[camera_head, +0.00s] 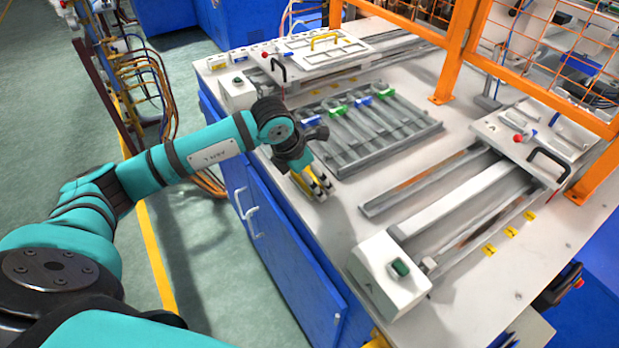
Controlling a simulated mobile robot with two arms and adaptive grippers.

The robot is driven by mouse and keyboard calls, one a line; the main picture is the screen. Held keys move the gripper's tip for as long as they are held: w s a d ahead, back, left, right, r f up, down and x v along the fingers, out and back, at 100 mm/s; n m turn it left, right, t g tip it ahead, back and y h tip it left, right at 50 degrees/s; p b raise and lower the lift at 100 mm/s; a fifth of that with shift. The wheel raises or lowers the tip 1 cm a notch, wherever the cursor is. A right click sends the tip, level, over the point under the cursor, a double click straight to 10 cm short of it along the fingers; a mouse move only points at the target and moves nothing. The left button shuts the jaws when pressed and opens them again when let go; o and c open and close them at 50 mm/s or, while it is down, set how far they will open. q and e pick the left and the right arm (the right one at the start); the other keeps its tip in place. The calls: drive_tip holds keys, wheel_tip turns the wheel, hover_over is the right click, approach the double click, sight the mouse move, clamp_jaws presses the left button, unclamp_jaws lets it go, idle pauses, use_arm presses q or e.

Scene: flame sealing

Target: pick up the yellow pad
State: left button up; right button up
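Small yellow pads lie flat on the pale tabletop to the right of the long rails; one yellow pad (489,249) is nearest, with others in a row behind it. My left gripper (321,190) has yellow on its fingers and points down over the left edge of the table, beside the grey rack. Its two fingers look apart, with a gap and no object visible between them. It is well to the left of the row of yellow pads, with the rails between. My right gripper is not seen.
A grey slotted rack (372,133) holds green and blue clamps. A white box with a green button (391,276) stands at the front end of the rails. A carriage with a black handle (548,158) sits at the right. An orange frame (455,50) bounds the back.

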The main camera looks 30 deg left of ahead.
sight(310, 174)
use_arm(q)
drive_tip(key=c, duration=0.8)
wheel_tip(310, 174, up, 9)
drive_tip(key=b, duration=0.2)
drive_tip(key=shift+b, duration=0.35)
drive_tip(key=shift+r, duration=0.55)
